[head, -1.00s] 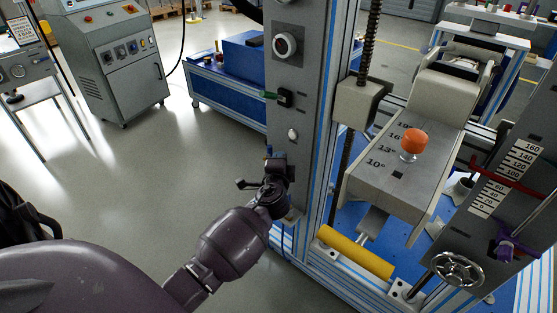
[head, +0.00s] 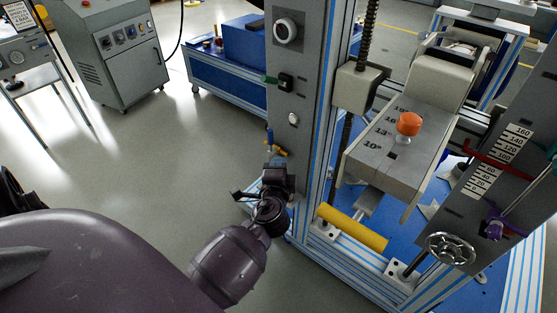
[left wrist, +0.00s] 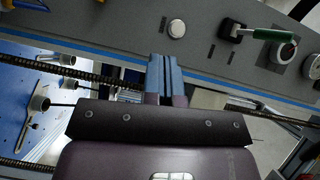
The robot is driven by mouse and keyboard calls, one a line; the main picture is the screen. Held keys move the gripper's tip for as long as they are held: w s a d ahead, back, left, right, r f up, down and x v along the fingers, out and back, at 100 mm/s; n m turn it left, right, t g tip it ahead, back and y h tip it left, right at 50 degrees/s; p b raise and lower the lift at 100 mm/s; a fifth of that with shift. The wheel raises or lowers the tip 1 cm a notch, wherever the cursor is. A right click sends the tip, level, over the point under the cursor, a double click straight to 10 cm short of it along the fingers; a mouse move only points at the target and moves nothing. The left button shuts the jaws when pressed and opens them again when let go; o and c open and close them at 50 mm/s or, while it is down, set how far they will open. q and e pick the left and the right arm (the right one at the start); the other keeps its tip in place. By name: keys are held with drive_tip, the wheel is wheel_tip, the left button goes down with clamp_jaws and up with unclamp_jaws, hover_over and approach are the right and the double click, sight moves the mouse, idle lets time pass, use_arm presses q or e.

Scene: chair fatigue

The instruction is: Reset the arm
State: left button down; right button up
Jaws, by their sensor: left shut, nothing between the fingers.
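My left gripper (head: 276,180) is in front of the lower part of the grey machine column (head: 292,95), on the side facing me. In the left wrist view its two blue-grey fingers (left wrist: 164,78) are together with nothing between them. The column panel (left wrist: 120,25) lies beyond the fingertips there; I cannot tell how wide the gap is. A small blue and yellow fitting (head: 279,152) shows on the column just above the gripper. My right gripper is not in view.
The column carries a round knob (head: 287,30), a green-handled switch (head: 284,81) and a white button (head: 293,119). Open floor (head: 150,165) lies left.

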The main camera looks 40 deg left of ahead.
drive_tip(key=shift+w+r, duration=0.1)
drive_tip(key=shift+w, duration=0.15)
